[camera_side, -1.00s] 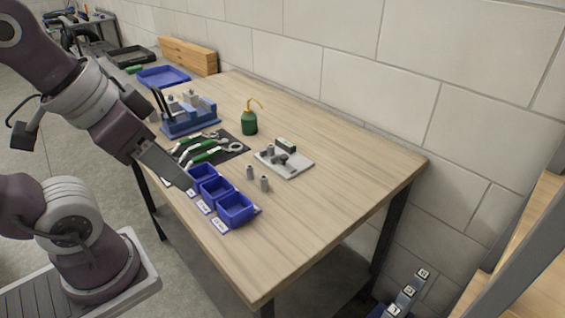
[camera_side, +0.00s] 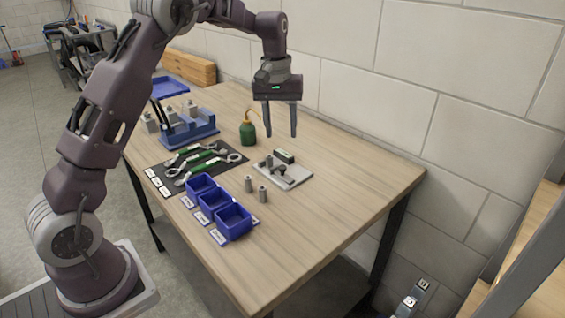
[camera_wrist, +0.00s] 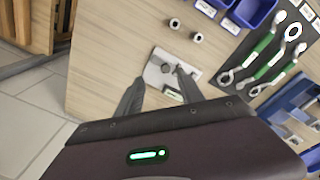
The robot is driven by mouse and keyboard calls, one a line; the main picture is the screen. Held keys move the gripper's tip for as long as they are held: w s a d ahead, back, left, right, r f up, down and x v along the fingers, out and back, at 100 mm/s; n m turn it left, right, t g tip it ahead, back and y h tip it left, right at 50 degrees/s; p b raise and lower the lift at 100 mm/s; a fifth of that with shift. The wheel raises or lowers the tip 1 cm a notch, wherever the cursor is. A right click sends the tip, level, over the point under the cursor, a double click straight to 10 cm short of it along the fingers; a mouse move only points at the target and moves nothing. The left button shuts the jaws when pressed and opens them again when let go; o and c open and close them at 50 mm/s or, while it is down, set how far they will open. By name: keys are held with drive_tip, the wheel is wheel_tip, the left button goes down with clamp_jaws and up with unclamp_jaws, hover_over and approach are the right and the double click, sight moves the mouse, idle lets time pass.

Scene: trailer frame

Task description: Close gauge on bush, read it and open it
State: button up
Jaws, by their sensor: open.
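The gauge is a grey metal plate (camera_side: 297,177) with a small dark display block (camera_side: 284,156) and grey metal parts on top, lying on the bench. It also shows in the wrist view (camera_wrist: 160,65), partly hidden behind my gripper. Two grey bushes stand on the bench, one (camera_side: 248,184) beside the other (camera_side: 263,194), in front of the plate; in the wrist view they are near the top (camera_wrist: 174,23) and (camera_wrist: 198,38). My gripper (camera_side: 281,135) is open and empty, pointing down above and behind the plate. I cannot tell whether a bush sits in the gauge.
Three blue bins (camera_side: 232,221) with labels line the bench's left edge. Wrenches with green handles (camera_side: 194,157) lie on a dark mat. A green oil can (camera_side: 248,133) and a blue rack (camera_side: 190,132) stand behind. The bench (camera_side: 330,225) is clear at front right.

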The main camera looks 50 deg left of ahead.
hover_over(282, 166)
drive_tip(key=shift+n+g, duration=0.4)
drive_tip(key=f, duration=0.5)
drive_tip(key=shift+s+d+f, duration=0.1)
drive_tip(key=shift+d+f, duration=0.1)
drive_tip(key=shift+f, duration=0.05)
wheel_tip(282, 166, down, 8)
drive_tip(key=shift+r, duration=0.25)
drive_tip(key=shift+c, duration=0.3)
